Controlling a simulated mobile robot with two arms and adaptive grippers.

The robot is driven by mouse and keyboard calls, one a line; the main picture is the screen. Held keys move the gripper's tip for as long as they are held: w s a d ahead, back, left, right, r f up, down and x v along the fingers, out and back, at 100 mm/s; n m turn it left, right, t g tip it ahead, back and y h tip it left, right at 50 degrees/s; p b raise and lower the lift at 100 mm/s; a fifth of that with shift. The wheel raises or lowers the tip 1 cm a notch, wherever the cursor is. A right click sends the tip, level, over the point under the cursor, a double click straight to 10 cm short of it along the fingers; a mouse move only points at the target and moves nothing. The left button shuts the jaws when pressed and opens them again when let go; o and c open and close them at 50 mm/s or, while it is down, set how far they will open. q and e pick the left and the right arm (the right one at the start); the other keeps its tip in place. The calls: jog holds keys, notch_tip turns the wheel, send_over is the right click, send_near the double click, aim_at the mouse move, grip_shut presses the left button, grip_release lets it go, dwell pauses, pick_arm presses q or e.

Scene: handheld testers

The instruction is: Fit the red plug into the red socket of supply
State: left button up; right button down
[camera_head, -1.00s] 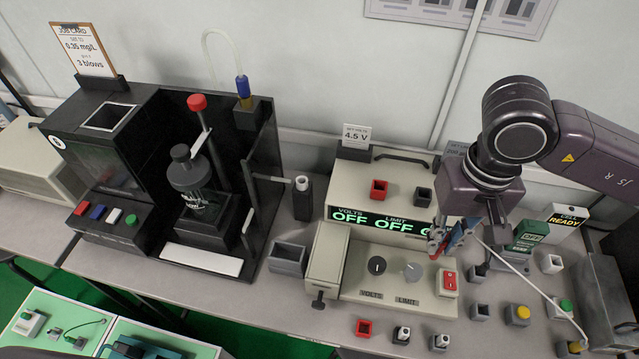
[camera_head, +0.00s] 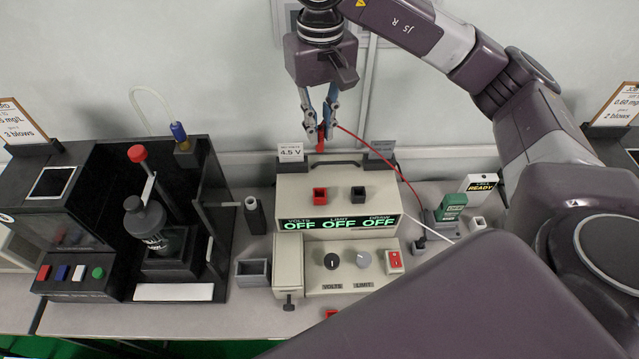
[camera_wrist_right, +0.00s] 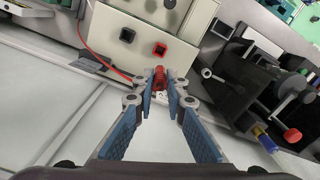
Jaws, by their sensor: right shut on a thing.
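The supply (camera_head: 345,212) is a cream box with a display reading OFF three times. Its red socket (camera_head: 319,195) and a black socket (camera_head: 358,193) are on its top. My right gripper (camera_head: 324,125) is shut on the red plug (camera_head: 321,140), above and behind the supply's top. A red lead trails from the plug to the right. In the right wrist view, the red plug (camera_wrist_right: 159,76) sits between the fingertips, apart from the red socket (camera_wrist_right: 160,49). My left gripper is not in view.
A black tester (camera_head: 160,220) with a red-topped lever stands at left. A grey open box (camera_head: 253,272) is beside the supply. A green device (camera_head: 452,205) and READY sign (camera_head: 477,183) stand at right. My right arm covers the lower right.

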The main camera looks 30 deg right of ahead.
notch_tip(320, 180, down, 16)
jog(key=p, duration=0.4)
jog(key=shift+f+p, duration=0.2)
jog(key=shift+p, duration=0.15)
jog(key=shift+f, duration=0.2)
jog(key=shift+f, duration=0.1)
jog(key=shift+f, duration=0.1)
jog(key=c, duration=2)
grip_release()
jog(key=shift+o, duration=0.2)
